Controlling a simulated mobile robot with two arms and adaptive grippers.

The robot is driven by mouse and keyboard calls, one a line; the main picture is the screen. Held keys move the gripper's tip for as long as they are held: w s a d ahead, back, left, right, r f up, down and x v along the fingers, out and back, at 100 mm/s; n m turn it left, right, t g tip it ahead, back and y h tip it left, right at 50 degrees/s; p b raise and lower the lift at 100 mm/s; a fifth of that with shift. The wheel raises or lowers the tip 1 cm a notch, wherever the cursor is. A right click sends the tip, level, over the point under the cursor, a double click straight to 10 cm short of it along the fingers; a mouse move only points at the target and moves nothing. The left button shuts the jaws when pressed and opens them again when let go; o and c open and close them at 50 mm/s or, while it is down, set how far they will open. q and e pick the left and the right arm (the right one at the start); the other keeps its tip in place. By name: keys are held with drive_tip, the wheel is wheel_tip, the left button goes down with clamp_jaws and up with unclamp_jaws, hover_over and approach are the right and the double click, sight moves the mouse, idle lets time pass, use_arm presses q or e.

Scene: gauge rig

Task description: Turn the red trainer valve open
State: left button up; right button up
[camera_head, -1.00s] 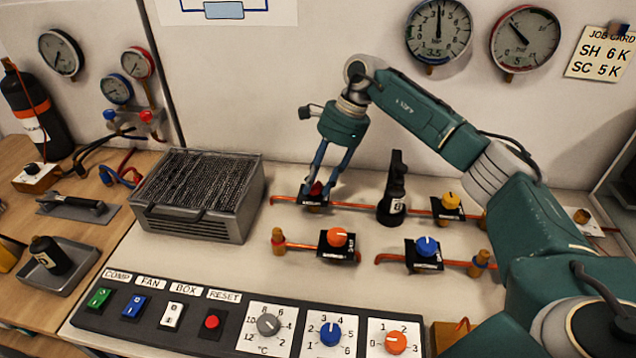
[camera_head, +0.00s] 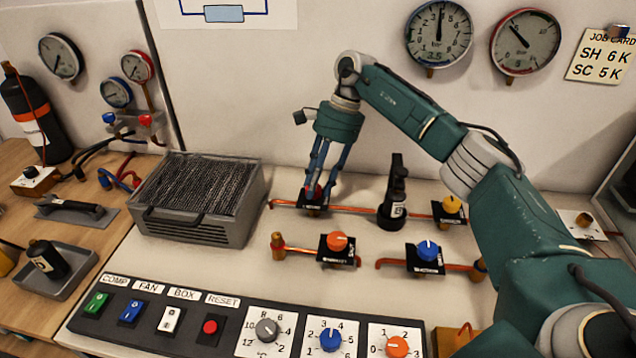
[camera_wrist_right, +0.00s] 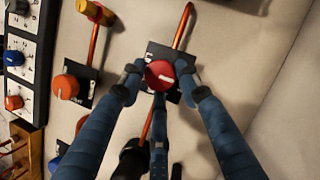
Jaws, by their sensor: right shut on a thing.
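The red trainer valve (camera_head: 313,192) sits on a black plate (camera_head: 309,209) on a copper pipe near the back wall. In the right wrist view its red knob (camera_wrist_right: 160,75) with a pale mark shows between the fingers. My right gripper (camera_head: 316,188) comes down onto the valve from above and is shut on its knob; it also shows in the right wrist view (camera_wrist_right: 161,80). The fingers hide part of the knob in the head view. My left gripper is not in view.
A dark bottle-shaped object (camera_head: 394,195) stands just right of the gripper. An orange valve (camera_head: 337,242), a blue valve (camera_head: 428,250) and a yellow valve (camera_head: 451,205) are nearby. A finned grey box (camera_head: 199,198) stands to the left. A control panel (camera_head: 250,326) lies in front.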

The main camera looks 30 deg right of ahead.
drive_tip(key=shift+w+a+r, duration=0.2)
drive_tip(key=shift+a+r, duration=0.1)
drive_tip(key=shift+r, duration=0.05)
drive_tip(key=o, duration=0.9)
drive_tip(key=shift+o, duration=1)
drive_tip(key=shift+a+f, duration=0.1)
drive_tip(key=shift+s+f, duration=0.1)
drive_tip(key=shift+f, duration=0.05)
drive_tip(key=shift+d, duration=0.2)
drive_tip(key=v, duration=1.2)
drive_tip(key=shift+a, duration=0.2)
